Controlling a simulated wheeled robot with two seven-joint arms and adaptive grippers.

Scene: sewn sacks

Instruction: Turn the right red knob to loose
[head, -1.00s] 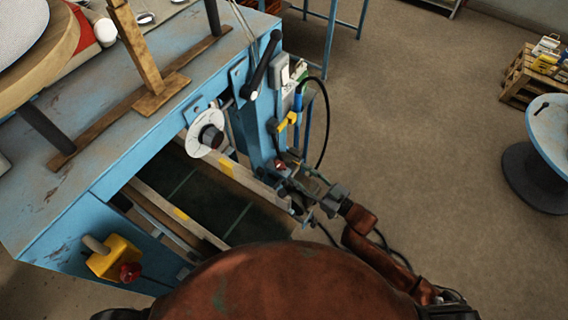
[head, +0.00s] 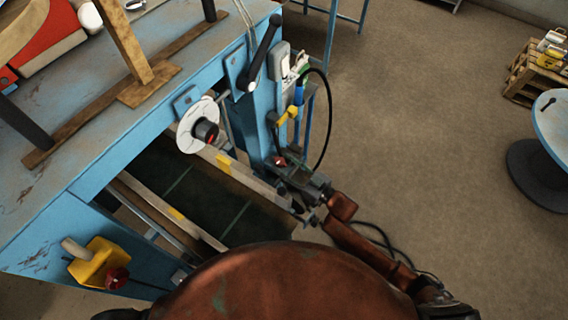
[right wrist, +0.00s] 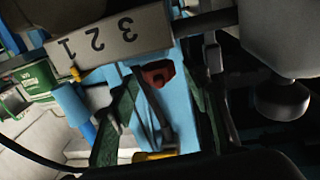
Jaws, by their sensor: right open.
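The right red knob (head: 280,161) sits low on the blue post at the right end of the blue bench. In the right wrist view the red knob (right wrist: 158,72) shows in front of a blue surface, below a plate (right wrist: 108,37) with the upside-down figures 1, 2, 3. My right gripper (head: 291,172) is open at the knob. In the right wrist view its two greenish fingers lie on either side of the knob, with the tips close to it. I cannot tell whether they touch it. My left gripper is not in view.
Another red knob (head: 117,278) is on a yellow box (head: 98,261) at the bench's front left. A white dial with a black knob (head: 206,131), a black lever (head: 262,52) and a looping black cable (head: 325,110) are near the post.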

